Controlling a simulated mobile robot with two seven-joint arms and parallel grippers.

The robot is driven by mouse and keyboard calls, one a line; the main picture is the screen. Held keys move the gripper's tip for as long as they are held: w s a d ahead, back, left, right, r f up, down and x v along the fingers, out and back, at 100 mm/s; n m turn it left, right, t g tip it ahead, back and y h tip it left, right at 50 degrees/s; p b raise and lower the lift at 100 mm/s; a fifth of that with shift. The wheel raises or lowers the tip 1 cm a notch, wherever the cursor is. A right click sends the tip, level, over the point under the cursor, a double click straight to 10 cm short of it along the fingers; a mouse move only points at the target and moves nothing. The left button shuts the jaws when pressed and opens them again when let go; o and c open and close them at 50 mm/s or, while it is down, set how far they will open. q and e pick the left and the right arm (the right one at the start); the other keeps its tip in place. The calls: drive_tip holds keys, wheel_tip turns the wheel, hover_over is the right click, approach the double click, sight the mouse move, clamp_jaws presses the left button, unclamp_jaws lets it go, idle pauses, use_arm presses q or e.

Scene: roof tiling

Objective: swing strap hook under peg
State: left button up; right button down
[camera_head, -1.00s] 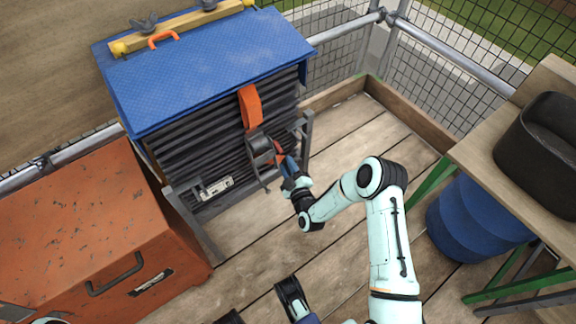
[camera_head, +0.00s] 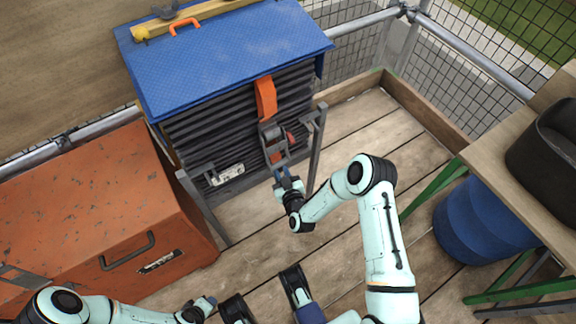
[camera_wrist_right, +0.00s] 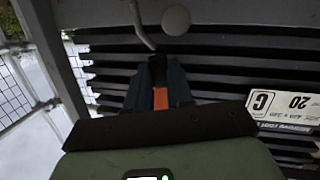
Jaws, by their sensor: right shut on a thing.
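An orange strap (camera_head: 266,97) hangs from under the blue cover down the front of the dark tile stack (camera_head: 205,128). A grey metal buckle (camera_head: 273,143) hangs at its lower end. My right gripper (camera_head: 283,174) is just below the buckle, and it also shows in the right wrist view (camera_wrist_right: 159,84), shut on the strap hook's dark and orange end. The hook's grey bent rod (camera_wrist_right: 143,26) rises beside a round pale peg (camera_wrist_right: 176,20), left of it and apart in that picture.
The stack stands in a grey frame (camera_head: 317,150) under a blue cover (camera_head: 225,62). An orange toolbox (camera_head: 95,215) is at left. A blue barrel (camera_head: 482,218) and a wooden bench (camera_head: 500,150) are at right. Plank floor between is clear.

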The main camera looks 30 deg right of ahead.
use_arm(q)
drive_tip(key=shift+w+r, duration=0.55)
use_arm(e)
drive_tip(key=shift+s+a+m, duration=0.1)
drive_tip(key=shift+a+m, duration=0.6)
drive_tip(key=shift+a, duration=0.35)
use_arm(q)
drive_tip(key=shift+d, duration=0.1)
use_arm(e)
drive_tip(key=shift+y, duration=0.3)
drive_tip(key=c, duration=1)
unclamp_jaws()
drive_tip(key=shift+a, duration=0.1)
use_arm(q)
drive_tip(key=s+d+r+p, duration=0.2)
drive_tip(key=s+r+p, duration=0.1)
drive_tip(key=s, duration=0.1)
drive_tip(key=shift+s+d+r+g+h+p, duration=0.2)
drive_tip(key=shift+r+g+h+p, duration=0.1)
drive_tip(key=shift+g+h, duration=0.1)
use_arm(e)
drive_tip(key=s+a+r, duration=0.1)
drive_tip(key=s+r, duration=0.1)
drive_tip(key=s, duration=1.1)
drive_tip(key=shift+a+r, duration=0.2)
drive_tip(key=shift+r, duration=0.1)
use_arm(q)
drive_tip(key=shift+w, duration=0.1)
